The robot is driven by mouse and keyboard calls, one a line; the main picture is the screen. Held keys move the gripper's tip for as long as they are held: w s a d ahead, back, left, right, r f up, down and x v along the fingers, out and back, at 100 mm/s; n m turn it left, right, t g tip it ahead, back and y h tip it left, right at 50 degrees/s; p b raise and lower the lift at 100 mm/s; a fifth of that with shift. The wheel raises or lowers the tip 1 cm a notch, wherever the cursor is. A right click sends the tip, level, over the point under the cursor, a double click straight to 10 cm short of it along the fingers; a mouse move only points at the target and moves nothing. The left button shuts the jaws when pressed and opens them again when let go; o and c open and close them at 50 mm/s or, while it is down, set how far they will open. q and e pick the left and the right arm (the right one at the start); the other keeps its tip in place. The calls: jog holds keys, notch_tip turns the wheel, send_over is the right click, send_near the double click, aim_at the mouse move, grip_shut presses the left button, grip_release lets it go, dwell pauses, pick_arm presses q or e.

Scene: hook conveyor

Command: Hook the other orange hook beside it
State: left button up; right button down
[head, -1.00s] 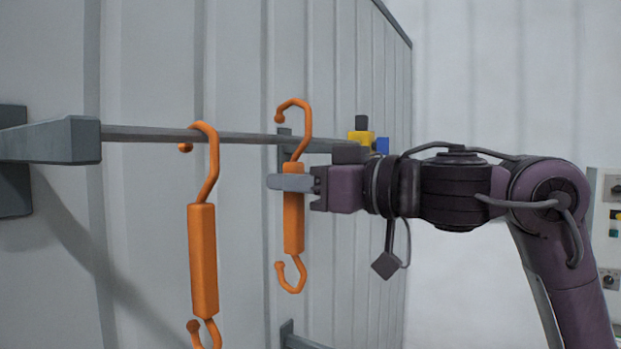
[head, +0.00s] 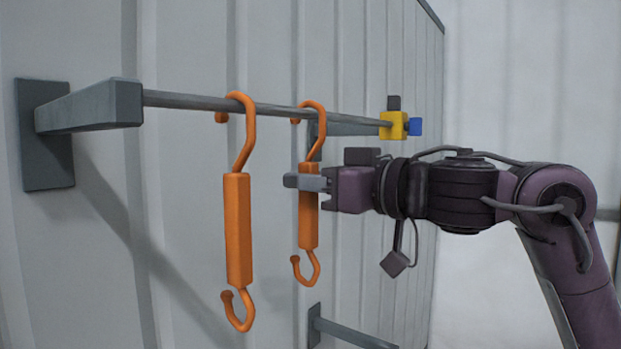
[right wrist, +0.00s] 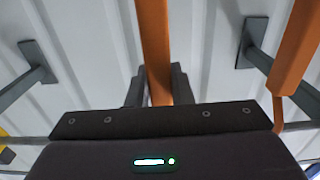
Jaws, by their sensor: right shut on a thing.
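One orange hook (head: 238,229) hangs upright from the grey rail (head: 180,102) in the head view. The other orange hook (head: 308,225) is to its right, its upper curve over the rail. My right gripper (head: 304,182) is shut on this second hook's block, near its top. Whether its curve bears on the rail or is just above it, I cannot tell. In the right wrist view the held hook (right wrist: 155,50) stands between the fingers (right wrist: 159,88), and the first hook (right wrist: 297,50) shows at the right. My left gripper is not in view.
The rail runs from a grey wall bracket (head: 90,106) at the left to a yellow block (head: 393,126) with a blue part at the right. A lower grey bracket (head: 345,335) sticks out below. The ribbed wall stands close behind the hooks.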

dwell(0.3)
jog(key=c, duration=1.2)
grip_release()
jog(key=shift+d, duration=0.1)
